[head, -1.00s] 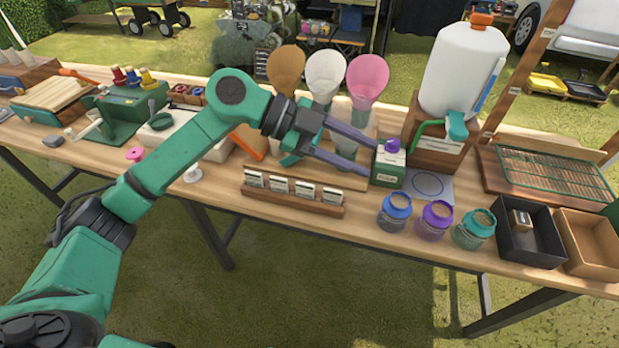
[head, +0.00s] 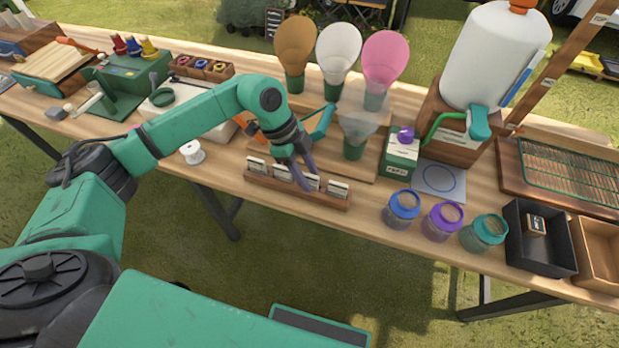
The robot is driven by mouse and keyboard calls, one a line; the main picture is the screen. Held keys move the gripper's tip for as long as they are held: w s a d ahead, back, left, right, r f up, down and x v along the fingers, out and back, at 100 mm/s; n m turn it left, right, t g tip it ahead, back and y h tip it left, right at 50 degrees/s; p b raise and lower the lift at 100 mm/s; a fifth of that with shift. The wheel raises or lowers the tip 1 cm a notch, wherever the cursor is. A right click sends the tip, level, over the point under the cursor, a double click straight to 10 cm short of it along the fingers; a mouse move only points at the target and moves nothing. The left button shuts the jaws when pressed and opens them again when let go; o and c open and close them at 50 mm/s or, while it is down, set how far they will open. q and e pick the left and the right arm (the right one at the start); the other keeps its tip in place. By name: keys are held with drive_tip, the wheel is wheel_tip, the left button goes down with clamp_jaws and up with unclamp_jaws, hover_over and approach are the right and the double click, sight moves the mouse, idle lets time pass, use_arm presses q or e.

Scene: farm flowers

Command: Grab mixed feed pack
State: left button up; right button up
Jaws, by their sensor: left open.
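Several small white packs with dark printing stand in a row in a low wooden rack (head: 325,201) near the table's front edge. Their labels are too small to read, so I cannot tell which one is the mixed feed pack. The rightmost pack (head: 338,189) stands clear of my gripper. My left gripper (head: 298,181) is open and points down at the middle packs, partly covering them. I cannot tell whether its fingers touch or straddle a pack. My right gripper is not in view.
Brown, white and pink funnels (head: 382,60) stand behind the rack, with a clear one (head: 362,125) in front. A green-and-white carton (head: 400,155), jars (head: 402,209), a black box (head: 540,238) and a large white jug (head: 492,55) are to the right. A white spool (head: 192,152) is left.

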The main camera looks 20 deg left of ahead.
use_arm(q)
drive_tip(key=shift+d+f, duration=0.2)
drive_tip(key=shift+f, duration=0.35)
clamp_jaws()
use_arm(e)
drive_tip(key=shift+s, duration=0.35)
